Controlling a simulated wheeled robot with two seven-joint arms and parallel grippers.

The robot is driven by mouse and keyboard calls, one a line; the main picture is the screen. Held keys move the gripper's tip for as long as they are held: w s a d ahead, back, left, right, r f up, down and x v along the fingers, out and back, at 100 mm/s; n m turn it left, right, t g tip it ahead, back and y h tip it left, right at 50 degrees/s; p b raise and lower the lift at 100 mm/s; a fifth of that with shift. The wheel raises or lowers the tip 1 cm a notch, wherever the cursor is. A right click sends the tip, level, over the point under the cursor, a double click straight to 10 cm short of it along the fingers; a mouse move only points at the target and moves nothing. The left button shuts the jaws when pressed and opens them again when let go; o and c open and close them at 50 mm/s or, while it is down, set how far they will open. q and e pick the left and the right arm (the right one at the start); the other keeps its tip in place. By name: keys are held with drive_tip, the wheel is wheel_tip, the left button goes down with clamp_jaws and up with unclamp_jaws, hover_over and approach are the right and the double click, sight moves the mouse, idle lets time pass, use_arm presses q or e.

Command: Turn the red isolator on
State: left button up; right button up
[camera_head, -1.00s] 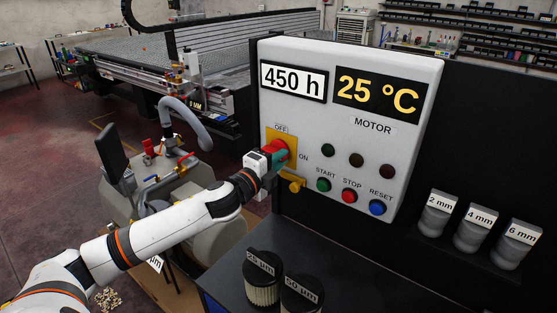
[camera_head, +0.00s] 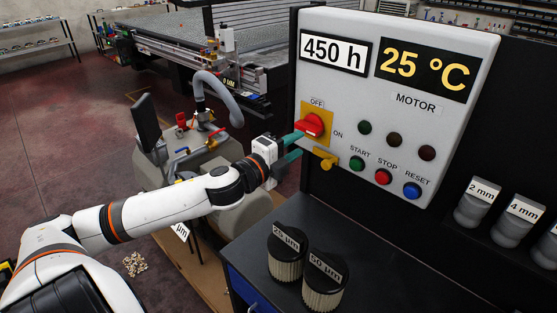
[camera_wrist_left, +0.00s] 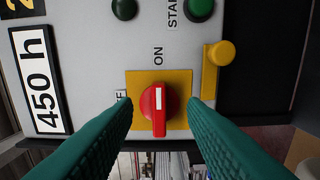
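The red isolator (camera_head: 311,125) is a red rotary handle on a yellow plate (camera_head: 319,108) at the lower left of the white control box. OFF is printed above it and ON to its right. In the left wrist view the isolator (camera_wrist_left: 158,108) has its handle and white mark lined up with the ON label. My left gripper (camera_head: 296,148) is open and empty, its green fingers just in front of the plate. In the wrist view the fingers stand either side of the handle with visible gaps. My right gripper is out of view.
A yellow peg (camera_head: 325,160) sticks out below the plate. START (camera_head: 357,163), STOP (camera_head: 383,176) and RESET (camera_head: 412,190) buttons are to the right, under dark lamps. Two black-capped filters (camera_head: 286,250) stand on the dark table below. Grey cups (camera_head: 475,208) stand at the right.

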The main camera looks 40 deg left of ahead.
use_arm(q)
drive_tip(key=shift+s+a+b, duration=0.15)
drive_tip(key=shift+s+b, duration=0.2)
drive_tip(key=shift+s, duration=2.15)
drive_tip(key=shift+f, duration=0.1)
